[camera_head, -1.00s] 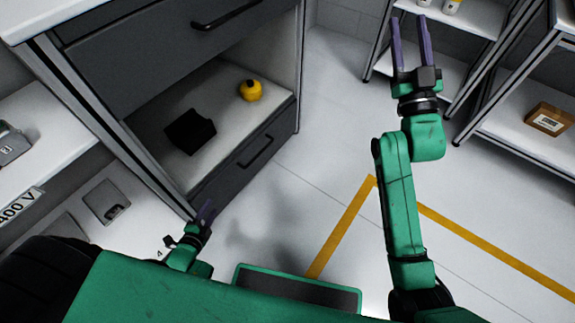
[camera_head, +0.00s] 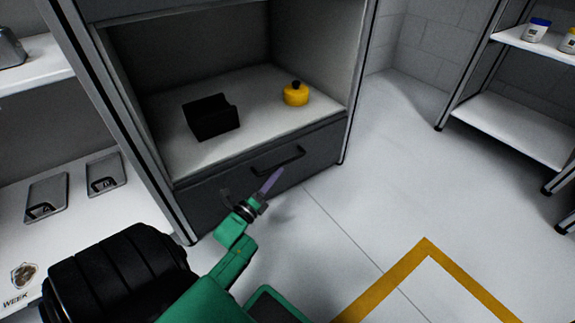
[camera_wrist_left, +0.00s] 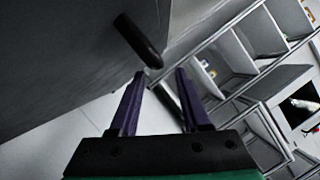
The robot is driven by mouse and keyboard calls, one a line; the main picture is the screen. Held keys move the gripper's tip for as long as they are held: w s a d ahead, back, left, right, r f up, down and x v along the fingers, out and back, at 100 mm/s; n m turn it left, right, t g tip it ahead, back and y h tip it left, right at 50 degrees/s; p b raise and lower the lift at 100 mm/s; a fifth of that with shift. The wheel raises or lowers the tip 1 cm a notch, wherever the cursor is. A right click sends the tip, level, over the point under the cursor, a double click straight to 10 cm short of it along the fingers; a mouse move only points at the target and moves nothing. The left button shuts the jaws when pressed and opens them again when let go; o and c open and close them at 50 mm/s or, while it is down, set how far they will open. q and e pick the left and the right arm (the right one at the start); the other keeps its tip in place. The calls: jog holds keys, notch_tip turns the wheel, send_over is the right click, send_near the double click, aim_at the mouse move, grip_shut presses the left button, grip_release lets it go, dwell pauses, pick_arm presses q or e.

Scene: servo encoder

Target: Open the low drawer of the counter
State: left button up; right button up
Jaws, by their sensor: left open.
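The low drawer (camera_head: 215,195) of the counter is a dark grey front below the open shelf, and it looks closed. Its black bar handle (camera_head: 278,160) is on the front, and the handle (camera_wrist_left: 138,40) also shows in the left wrist view, just beyond the fingertips. My left gripper (camera_head: 255,182) is close in front of the drawer, just below the handle in the head view. In the left wrist view the gripper (camera_wrist_left: 160,74) has its purple fingers apart with nothing between them. My right gripper is out of view.
A black open box (camera_head: 211,117) and a yellow round object (camera_head: 296,94) sit on the shelf above the drawer. A white shelf rack (camera_head: 515,125) stands at the right. Floor right of the counter is clear, with yellow tape (camera_head: 390,277).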

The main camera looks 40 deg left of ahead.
aim_at(286, 162)
pick_arm(q)
jog(key=b+x, duration=0.1)
jog(key=x, duration=0.4)
jog(key=shift+w+f+b, duration=0.15)
jog(key=shift+w+b, duration=0.1)
jog(key=shift+b, duration=0.15)
jog(key=shift+w+r, duration=0.2)
jog(key=shift+w, duration=0.15)
jog(key=shift+c, duration=0.4)
grip_shut()
